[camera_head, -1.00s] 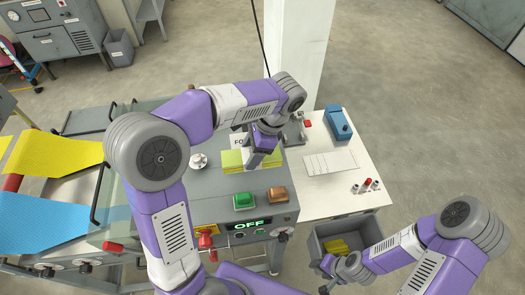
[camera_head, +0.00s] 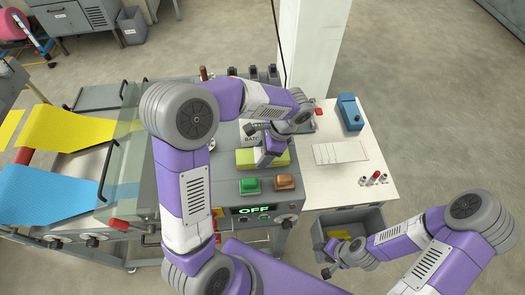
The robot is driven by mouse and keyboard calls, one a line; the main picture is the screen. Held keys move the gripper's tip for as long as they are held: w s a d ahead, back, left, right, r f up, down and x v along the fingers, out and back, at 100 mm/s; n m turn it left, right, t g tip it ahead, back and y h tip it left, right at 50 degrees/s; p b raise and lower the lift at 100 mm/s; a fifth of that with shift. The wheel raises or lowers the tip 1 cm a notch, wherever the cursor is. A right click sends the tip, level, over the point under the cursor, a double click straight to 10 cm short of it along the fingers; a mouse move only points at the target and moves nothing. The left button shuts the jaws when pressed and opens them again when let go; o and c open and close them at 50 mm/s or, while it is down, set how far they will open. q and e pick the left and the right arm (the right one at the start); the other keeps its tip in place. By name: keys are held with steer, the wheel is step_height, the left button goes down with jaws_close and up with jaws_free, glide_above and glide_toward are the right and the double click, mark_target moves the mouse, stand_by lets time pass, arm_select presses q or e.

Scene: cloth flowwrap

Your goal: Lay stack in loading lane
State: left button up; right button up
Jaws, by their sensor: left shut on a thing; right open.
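A yellow-green cloth stack (camera_head: 246,158) lies at the grey machine's top, behind the green and orange buttons. My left gripper (camera_head: 267,160) comes down on the stack from above and is shut on it; its fingertips are partly hidden. I cannot tell whether the stack rests on the surface or hangs just above it. The loading lane's edges are hard to make out; part of a label reading "BATC" (camera_head: 250,139) shows behind the stack. My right gripper (camera_head: 333,262) is open and empty by the grey bin at the lower right.
The grey bin (camera_head: 375,222) holds yellow cloth (camera_head: 338,235). A white side table (camera_head: 335,185) bears a blue device (camera_head: 350,112), a paper sheet (camera_head: 340,152) and small red-topped items (camera_head: 374,179). Green (camera_head: 250,185) and orange (camera_head: 285,181) buttons and an "OFF" display (camera_head: 254,210) sit in front. Yellow and blue webs enter at left.

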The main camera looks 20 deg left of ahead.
arm_select(q)
steer(key=shift+f, duration=0.1)
steer(key=o, duration=0.6)
steer(key=shift+f, duration=0.1)
steer(key=shift+o, duration=1.1)
